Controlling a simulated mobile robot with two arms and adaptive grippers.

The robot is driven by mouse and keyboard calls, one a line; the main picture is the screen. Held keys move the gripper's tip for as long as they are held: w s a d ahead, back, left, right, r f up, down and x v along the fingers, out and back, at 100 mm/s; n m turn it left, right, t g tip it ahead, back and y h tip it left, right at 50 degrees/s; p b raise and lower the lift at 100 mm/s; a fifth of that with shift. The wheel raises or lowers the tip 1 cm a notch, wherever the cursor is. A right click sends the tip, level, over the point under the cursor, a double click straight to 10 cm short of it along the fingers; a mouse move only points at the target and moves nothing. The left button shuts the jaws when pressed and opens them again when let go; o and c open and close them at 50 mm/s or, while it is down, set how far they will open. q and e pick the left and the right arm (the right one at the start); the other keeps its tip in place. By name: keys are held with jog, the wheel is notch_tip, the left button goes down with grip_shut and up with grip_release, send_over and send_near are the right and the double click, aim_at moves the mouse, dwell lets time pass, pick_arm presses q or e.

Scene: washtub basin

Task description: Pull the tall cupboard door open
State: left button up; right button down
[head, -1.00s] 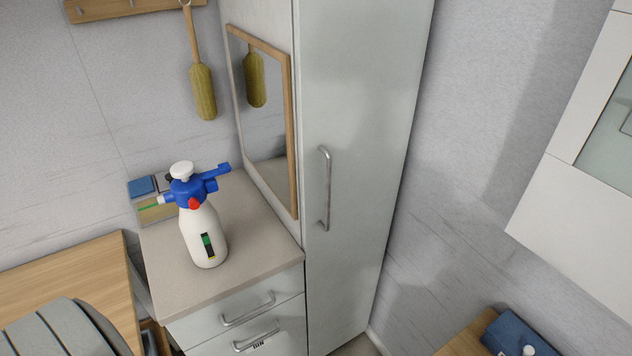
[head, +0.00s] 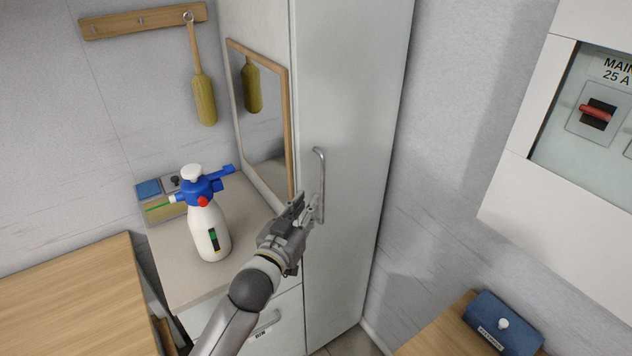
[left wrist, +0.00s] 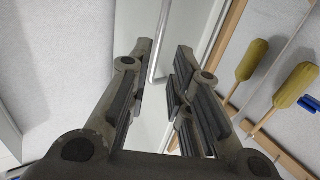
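The tall cupboard door (head: 355,130) is pale grey-green and looks closed. Its vertical metal bar handle (head: 320,170) is near the door's left edge. My left gripper (head: 303,208) is at the lower part of the handle, on its left side, and hides some of it. In the left wrist view the fingers of my left gripper (left wrist: 162,65) are apart. The handle (left wrist: 160,45) shows in the gap beyond or between the fingertips; I cannot tell if they touch it. My right gripper is not in view.
A white and blue spray bottle (head: 207,228) stands on the low cabinet's counter (head: 180,270) left of my arm. A framed mirror (head: 262,115) is on the cupboard's side. A wall box with a red switch (head: 595,112) and a blue case (head: 503,325) are at right.

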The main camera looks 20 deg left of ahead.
aim_at(322, 183)
pick_arm(q)
jog(key=w, duration=0.3)
jog(key=w+p, duration=0.1)
jog(key=w, duration=0.2)
jog(key=w+d+p, duration=0.1)
jog(key=w, duration=0.3)
jog(key=shift+w+f, duration=0.1)
jog(key=shift+c, duration=0.2)
jog(key=shift+a, duration=0.1)
grip_shut()
